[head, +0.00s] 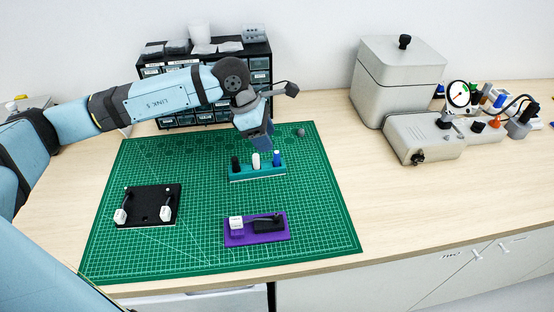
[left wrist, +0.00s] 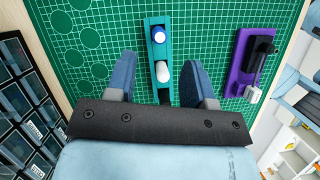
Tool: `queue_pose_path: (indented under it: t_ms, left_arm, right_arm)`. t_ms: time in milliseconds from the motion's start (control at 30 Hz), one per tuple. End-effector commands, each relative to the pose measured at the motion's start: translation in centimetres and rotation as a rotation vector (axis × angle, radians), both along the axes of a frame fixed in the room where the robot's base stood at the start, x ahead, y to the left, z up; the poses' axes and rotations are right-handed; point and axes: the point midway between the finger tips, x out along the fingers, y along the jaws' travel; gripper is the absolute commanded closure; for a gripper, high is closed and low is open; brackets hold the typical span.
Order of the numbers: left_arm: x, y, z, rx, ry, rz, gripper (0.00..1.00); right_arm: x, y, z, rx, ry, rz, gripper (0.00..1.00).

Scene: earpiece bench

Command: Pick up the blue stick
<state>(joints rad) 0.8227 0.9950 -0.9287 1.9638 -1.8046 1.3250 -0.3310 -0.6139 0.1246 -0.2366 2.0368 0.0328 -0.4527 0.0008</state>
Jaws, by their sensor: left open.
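The blue stick (head: 277,158) stands upright at the right end of a teal holder (head: 257,175) on the green mat. A white stick (head: 256,161) and a black stick (head: 235,164) stand beside it in the same holder. In the left wrist view the blue stick (left wrist: 159,36) is seen from above, beyond the white stick (left wrist: 162,72). My left gripper (head: 263,142) is above and behind the holder, pointing down. In the left wrist view its open fingers (left wrist: 160,66) spread to either side of the white stick, with nothing held. My right gripper is out of view.
A purple block (head: 242,239) and a black plate (head: 148,205) with white pieces lie on the green mat (head: 320,225). A drawer rack (head: 262,78) stands behind. A grey lidded box (head: 398,80) and instruments are at the right. The mat right of the holder is clear.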

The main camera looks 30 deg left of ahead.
Motion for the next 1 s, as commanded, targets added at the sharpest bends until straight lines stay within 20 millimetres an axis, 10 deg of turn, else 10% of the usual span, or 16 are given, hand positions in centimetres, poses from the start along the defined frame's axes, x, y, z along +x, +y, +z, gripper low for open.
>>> queue_pose_path:
  t_ms: [867,1000]
  left_arm:
    - [1.1,-2.4,-6.5,-0.001,-0.001,0.000,0.52]
    - [1.1,-2.4,-6.5,-0.001,0.000,0.001,0.84]
  right_arm:
    - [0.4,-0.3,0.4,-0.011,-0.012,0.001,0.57]
    - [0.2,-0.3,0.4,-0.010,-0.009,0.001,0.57]
